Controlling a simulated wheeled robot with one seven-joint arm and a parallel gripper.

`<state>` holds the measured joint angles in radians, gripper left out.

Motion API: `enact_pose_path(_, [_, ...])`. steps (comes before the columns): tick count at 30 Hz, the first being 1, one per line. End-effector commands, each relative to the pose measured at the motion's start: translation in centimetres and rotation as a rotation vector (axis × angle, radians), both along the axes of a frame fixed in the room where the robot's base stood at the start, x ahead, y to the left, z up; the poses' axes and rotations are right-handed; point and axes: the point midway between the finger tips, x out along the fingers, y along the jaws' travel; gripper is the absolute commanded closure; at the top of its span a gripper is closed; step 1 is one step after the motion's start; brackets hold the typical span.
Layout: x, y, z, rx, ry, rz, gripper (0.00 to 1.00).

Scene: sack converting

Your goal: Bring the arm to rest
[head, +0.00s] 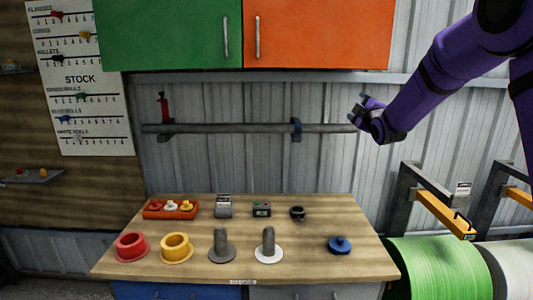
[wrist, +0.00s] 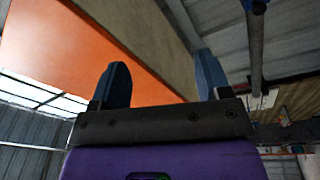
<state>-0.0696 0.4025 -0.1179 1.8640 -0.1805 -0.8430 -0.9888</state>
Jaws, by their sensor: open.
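My purple arm reaches in from the upper right of the head view. My gripper (head: 362,106) is raised in the air in front of the corrugated wall, at about the height of the grey pipe's right end, well above the bench. In the wrist view my gripper (wrist: 160,82) shows two dark blue fingers set wide apart with nothing between them. The orange cabinet (wrist: 60,45) fills the background past the left finger. Whether the arm is moving cannot be told.
The wooden bench (head: 300,230) holds red and yellow flanged rings, spindles, a blue knobbed disc (head: 340,245) and small devices. The grey pipe (head: 230,128) runs along the wall under green (head: 165,35) and orange cabinets. A green roll (head: 440,268) stands at the lower right.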

Motion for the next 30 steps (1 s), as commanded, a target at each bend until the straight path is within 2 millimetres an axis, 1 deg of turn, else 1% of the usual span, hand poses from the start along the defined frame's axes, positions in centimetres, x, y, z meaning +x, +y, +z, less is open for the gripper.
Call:
enact_pose_path(1, [-1.4,-0.3,1.1,0.039,0.038,-0.011,0.30])
enact_pose_path(5, [-5.0,-0.9,2.7,0.147,0.159,-0.041,0.30])
enact_pose_path(6, [-6.2,-1.1,3.1,0.182,0.196,-0.052,0.30])
enact_pose_path(8, [-8.1,-1.3,3.6,0.233,0.250,-0.068,0.30])
enact_pose_path(14, [-15.2,-1.7,4.5,0.403,0.429,-0.132,0.30])
enact_pose_path(19, [-21.9,-1.8,4.3,0.542,0.578,-0.198,0.30])
enact_pose_path(23, [-27.3,-1.8,3.8,0.647,0.685,-0.258,0.30])
enact_pose_path(24, [-29.1,-1.7,3.4,0.677,0.720,-0.278,0.30])
enact_pose_path(26, [-31.7,-1.6,3.0,0.722,0.768,-0.309,0.30])
enact_pose_path(27, [-33.4,-1.5,2.6,0.752,0.801,-0.332,0.30])
enact_pose_path(29, [-36.1,-1.4,2.0,0.795,0.848,-0.365,0.30])
enact_pose_path(30, [-37.9,-1.3,1.6,0.824,0.881,-0.391,0.30])
